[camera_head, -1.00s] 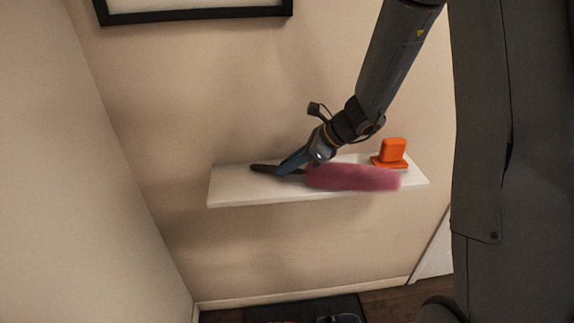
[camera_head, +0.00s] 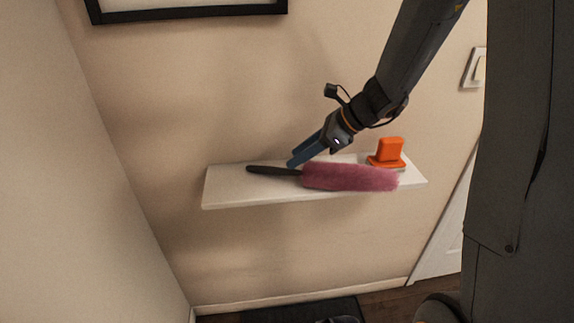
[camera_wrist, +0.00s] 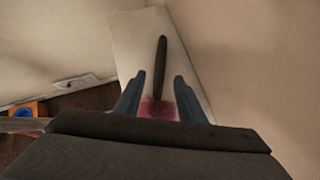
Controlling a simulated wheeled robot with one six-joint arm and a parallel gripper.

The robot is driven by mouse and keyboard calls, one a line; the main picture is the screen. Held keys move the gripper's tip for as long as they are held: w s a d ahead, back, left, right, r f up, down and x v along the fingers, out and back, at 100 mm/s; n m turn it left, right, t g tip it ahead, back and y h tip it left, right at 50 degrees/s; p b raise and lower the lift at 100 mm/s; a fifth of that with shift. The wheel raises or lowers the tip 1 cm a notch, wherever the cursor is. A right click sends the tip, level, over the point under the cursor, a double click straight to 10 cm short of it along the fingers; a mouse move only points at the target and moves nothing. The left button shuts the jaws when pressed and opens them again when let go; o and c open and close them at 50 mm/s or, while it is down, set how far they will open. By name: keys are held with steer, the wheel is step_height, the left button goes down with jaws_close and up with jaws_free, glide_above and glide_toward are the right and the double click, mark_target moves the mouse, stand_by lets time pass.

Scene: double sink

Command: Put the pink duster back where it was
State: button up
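The pink duster (camera_head: 350,177) lies along the white wall shelf (camera_head: 225,194), its dark handle to the left and its fluffy pink head to the right. My gripper (camera_head: 292,165) is just above the shelf, over the duster's handle end of the head. In the wrist view my gripper (camera_wrist: 158,80) has its two blue fingers spread apart, with nothing held between them. The duster's dark handle (camera_wrist: 162,55) shows beyond the fingertips, and part of the pink head shows between the fingers; the rest is hidden by my gripper.
An orange object (camera_head: 389,151) stands on the shelf's right part, behind the duster head. A black-framed picture (camera_head: 190,13) hangs above. A light switch (camera_head: 475,68) is on the wall at right. A dark mat (camera_head: 290,312) lies on the floor below.

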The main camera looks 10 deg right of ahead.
mark_target(315, 167)
steer(key=v, duration=0.5)
steer(key=shift+r+b, duration=0.15)
steer(key=shift+b, duration=0.25)
steer(key=shift+s+d, duration=0.15)
steer(key=shift+d, duration=0.05)
steer(key=s+d+f+n+g+h, duration=0.1)
steer(key=s+f+n+h, duration=0.3)
steer(key=s+n, duration=0.4)
steer(key=s+d+f+n+g+h, duration=0.1)
steer(key=s+f+n+h, duration=0.3)
steer(key=s+n, duration=0.4)
steer(key=d+n, duration=0.1)
steer(key=n, duration=0.5)
steer(key=shift+s+d+n, duration=0.25)
steer(key=shift+s+n, duration=0.05)
steer(key=shift+n, duration=0.1)
steer(key=shift+c, duration=0.6)
